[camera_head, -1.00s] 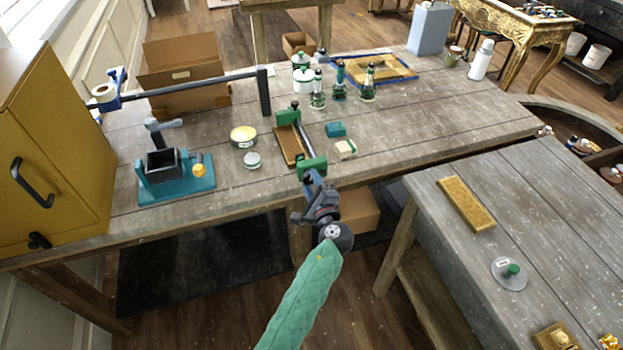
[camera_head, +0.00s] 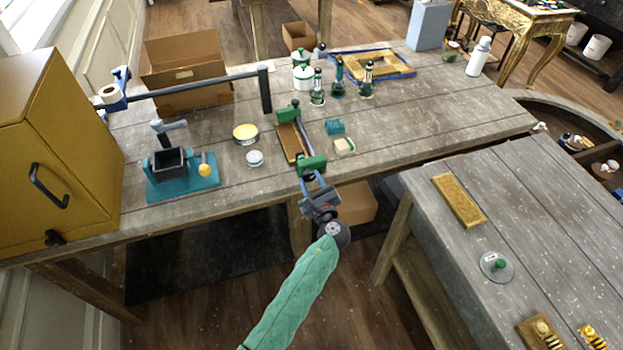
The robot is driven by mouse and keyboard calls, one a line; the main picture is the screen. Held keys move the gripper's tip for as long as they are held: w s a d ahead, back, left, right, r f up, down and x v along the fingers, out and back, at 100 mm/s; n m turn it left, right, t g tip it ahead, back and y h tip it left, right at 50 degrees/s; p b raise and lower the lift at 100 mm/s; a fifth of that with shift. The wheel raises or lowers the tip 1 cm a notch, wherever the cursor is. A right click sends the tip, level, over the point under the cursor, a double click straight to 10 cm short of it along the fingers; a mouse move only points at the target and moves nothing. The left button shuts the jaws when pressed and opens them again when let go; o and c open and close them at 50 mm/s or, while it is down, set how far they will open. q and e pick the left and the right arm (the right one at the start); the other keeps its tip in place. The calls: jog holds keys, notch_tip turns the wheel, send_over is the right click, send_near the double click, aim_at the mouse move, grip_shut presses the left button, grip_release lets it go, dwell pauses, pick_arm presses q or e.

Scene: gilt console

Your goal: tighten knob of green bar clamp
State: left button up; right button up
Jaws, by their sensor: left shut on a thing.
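The green bar clamp (camera_head: 304,128) lies on the wooden workbench near its front edge, with a dark bar between two green jaws. It sits over or against a flat gold-brown piece (camera_head: 290,143). My left gripper (camera_head: 313,182) is at the clamp's near end, below the near green jaw (camera_head: 312,164). It is shut on the clamp's knob end, and the knob itself is mostly hidden by the fingers. My left arm in its green sleeve comes up from the bottom. My right gripper is not in view.
A blue bar clamp (camera_head: 190,87), a teal vise (camera_head: 182,175) and a yellow cabinet (camera_head: 60,160) stand at left. Another table (camera_head: 530,215) is at right.

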pick_arm(q)
jog(key=shift+s+f, duration=0.1)
jog(key=shift+f, duration=0.15)
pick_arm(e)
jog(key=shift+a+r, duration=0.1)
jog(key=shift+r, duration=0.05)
pick_arm(q)
jog(key=o, duration=0.8)
jog(key=shift+o, duration=1)
jog(key=shift+r, duration=0.2)
jog(key=shift+s+d+f, duration=0.1)
jog(key=shift+s+f, duration=0.05)
jog(key=shift+s, duration=0.05)
jog(key=b+v, duration=0.4)
jog(key=v, duration=0.3)
jog(key=shift+s, duration=0.2)
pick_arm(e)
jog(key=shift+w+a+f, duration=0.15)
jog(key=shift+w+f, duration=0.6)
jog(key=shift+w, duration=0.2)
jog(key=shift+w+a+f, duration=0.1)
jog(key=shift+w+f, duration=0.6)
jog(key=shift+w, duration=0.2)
